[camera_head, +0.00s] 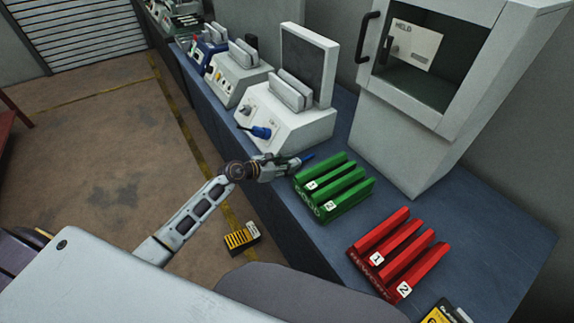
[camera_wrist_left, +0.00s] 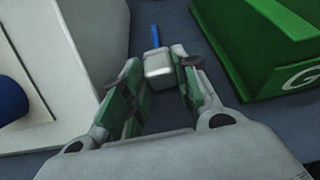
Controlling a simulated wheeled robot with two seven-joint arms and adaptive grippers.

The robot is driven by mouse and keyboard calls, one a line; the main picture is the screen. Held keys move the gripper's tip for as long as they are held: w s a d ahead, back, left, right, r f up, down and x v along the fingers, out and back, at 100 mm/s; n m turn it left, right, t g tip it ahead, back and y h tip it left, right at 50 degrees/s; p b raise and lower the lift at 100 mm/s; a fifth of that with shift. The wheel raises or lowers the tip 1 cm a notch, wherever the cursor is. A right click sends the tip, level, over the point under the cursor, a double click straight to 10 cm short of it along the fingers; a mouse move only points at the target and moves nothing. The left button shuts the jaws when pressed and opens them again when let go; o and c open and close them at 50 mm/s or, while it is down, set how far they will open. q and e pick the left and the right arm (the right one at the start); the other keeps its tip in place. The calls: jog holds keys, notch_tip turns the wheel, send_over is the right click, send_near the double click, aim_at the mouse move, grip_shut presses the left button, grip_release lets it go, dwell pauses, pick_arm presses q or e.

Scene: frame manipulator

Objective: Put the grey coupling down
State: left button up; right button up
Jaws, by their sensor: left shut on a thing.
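My left gripper (camera_head: 293,166) is over the near edge of the blue bench top, between the white machine and the green rack. It is shut on the grey coupling (camera_wrist_left: 158,65), a small light-grey block held between the fingertips in the left wrist view. A thin blue piece (camera_wrist_left: 155,36) sticks out from its far side and also shows at the fingertips in the head view (camera_head: 308,157). In the head view the coupling itself is mostly hidden by the fingers. I cannot tell whether the coupling touches the bench. My right gripper is not in view.
The green rack (camera_head: 348,198) stands close to the gripper's right. The white machine (camera_head: 298,128) with a blue knob is behind it. A red rack (camera_head: 398,255) and a grey cabinet (camera_head: 418,135) stand farther right. Bare blue bench top (camera_head: 490,220) lies at the right.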

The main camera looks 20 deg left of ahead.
pick_arm(q)
jog(key=shift+f, duration=0.15)
jog(key=o, duration=1.1)
jog(key=shift+r+p, duration=0.4)
jog(key=shift+r, duration=0.25)
jog(key=v, duration=0.4)
jog(key=shift+s+a+f, duration=0.1)
jog(key=shift+s, duration=0.05)
jog(key=shift+b+v, duration=0.6)
jog(key=shift+v, duration=3.25)
